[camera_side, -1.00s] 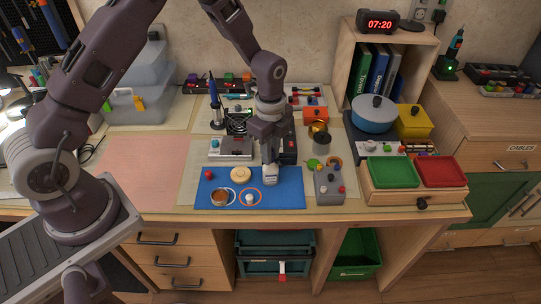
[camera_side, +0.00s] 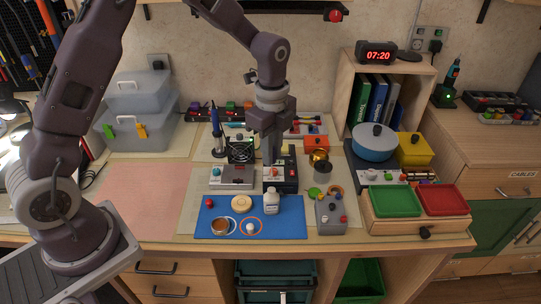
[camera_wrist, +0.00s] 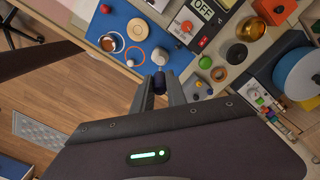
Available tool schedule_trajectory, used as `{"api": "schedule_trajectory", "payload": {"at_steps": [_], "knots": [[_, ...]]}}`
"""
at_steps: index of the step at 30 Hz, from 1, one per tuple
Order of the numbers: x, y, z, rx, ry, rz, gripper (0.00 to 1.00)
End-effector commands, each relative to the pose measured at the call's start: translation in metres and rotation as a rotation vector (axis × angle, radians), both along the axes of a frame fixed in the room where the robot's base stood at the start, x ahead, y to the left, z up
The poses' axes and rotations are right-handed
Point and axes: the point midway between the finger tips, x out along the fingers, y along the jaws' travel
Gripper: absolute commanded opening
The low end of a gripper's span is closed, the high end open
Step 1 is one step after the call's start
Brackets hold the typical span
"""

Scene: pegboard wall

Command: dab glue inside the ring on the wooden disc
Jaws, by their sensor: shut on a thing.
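The wooden disc (camera_side: 241,203) lies on the blue mat (camera_side: 289,229); it also shows in the wrist view (camera_wrist: 137,28). Any ring on its face is too small to make out. A white bottle (camera_side: 271,201) stands upright on the mat, right of the disc. In the wrist view the bottle (camera_wrist: 159,56) lies just beyond my fingertips. My gripper (camera_side: 271,160) is above and behind the bottle, pointing down, apart from it. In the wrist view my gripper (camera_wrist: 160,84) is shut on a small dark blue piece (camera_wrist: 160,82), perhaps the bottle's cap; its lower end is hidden.
An orange ring (camera_side: 262,229) with a small white thing in it, a copper-coloured tin (camera_side: 221,227) and a red knob (camera_side: 210,203) are on the mat. A grey box with buttons (camera_side: 331,212) stands right of it. A black meter (camera_side: 283,174) is behind the bottle.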

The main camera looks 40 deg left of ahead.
Motion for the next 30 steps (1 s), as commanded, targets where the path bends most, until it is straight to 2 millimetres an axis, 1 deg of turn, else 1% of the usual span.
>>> {"api": "schedule_trajectory", "payload": {"at_steps": [2,5,9,12,15,24,30], "knots": [[-0.002,0.004,-0.004,0.001,0.002,-0.001,0.00],[-0.012,0.025,-0.021,0.005,0.009,-0.013,0.00],[-0.034,0.057,-0.048,0.005,0.013,-0.045,0.00],[-0.046,0.070,-0.061,0.001,0.013,-0.064,0.00],[-0.049,0.073,-0.069,-0.001,0.010,-0.073,0.00],[-0.049,0.072,-0.100,-0.001,0.012,-0.073,0.00],[-0.048,0.073,-0.110,0.000,0.010,-0.072,0.00]]}}
